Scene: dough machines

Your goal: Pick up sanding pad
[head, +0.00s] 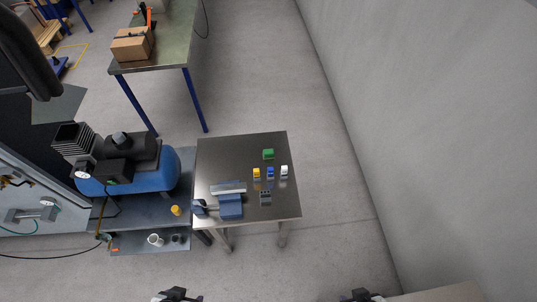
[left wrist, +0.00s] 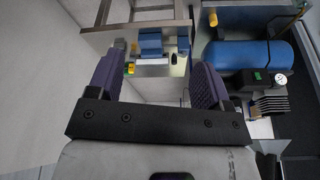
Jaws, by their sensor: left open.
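On the steel table (head: 225,153) lie several small items: a green block (head: 268,154), a yellow one (head: 256,173), a blue one (head: 270,172) and a white one (head: 284,171). I cannot tell for sure which is the sanding pad; the green block may be it. My left gripper (head: 177,295) is at the bottom edge of the head view, well short of the table. In the left wrist view its two purple fingers (left wrist: 156,82) are wide apart with nothing between them. My right gripper (head: 360,296) barely shows at the bottom edge.
A blue vise-like block (head: 231,207) and a grey bar (head: 229,188) sit at the table's front left. A blue compressor (head: 150,172) on a shelf stands left of the table. A workbench with a cardboard box (head: 131,47) is behind. Floor is clear to the right, before the wall.

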